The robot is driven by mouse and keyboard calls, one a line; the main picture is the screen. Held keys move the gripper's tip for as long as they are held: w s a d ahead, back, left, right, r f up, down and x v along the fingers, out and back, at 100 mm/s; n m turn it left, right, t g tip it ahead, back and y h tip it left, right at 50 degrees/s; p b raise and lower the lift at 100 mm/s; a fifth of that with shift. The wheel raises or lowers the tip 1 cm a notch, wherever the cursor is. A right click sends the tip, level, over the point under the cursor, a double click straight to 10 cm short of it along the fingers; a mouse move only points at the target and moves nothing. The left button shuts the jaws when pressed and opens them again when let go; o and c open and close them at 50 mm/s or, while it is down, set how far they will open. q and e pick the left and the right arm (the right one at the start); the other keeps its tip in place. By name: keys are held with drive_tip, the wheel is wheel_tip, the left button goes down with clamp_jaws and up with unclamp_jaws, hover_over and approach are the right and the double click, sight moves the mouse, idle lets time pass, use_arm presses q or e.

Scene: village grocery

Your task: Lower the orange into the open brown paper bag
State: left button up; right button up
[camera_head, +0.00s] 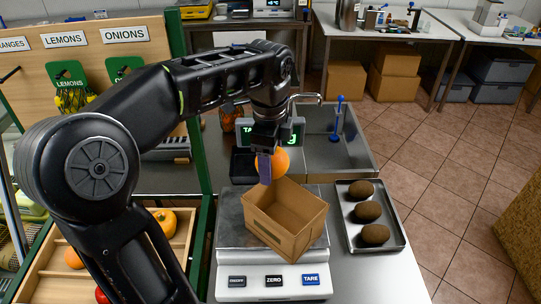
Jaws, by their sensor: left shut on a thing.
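The orange (273,162) is held by my left gripper (266,164), which is shut on it. The gripper points down, and the orange shows just behind and above the far rim of an open brown box-shaped container (270,233). This container looks like the paper bag; its inside looks empty from here. It stands slightly turned on the weighing scale (232,268). The orange appears above the container's far left corner; I cannot tell its exact height. My right gripper is not in view.
A metal tray (394,241) with three brown, kiwi-like fruits lies right of the scale. A sink with a tap (306,98) lies behind. Wooden produce bins (184,232) are on the left, partly hidden by my arm. The scale's display is partly covered by my gripper.

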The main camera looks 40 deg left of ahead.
use_arm(q)
drive_tip(key=shift+f, duration=0.45)
wheel_tip(320, 180, down, 2)
drive_tip(key=shift+f+b, duration=0.1)
drive_tip(key=shift+b, duration=0.8)
drive_tip(key=shift+f+b, duration=1.4)
drive_tip(key=shift+f, duration=0.6)
drive_tip(key=o, duration=1.6)
drive_tip(key=shift+o, duration=0.2)
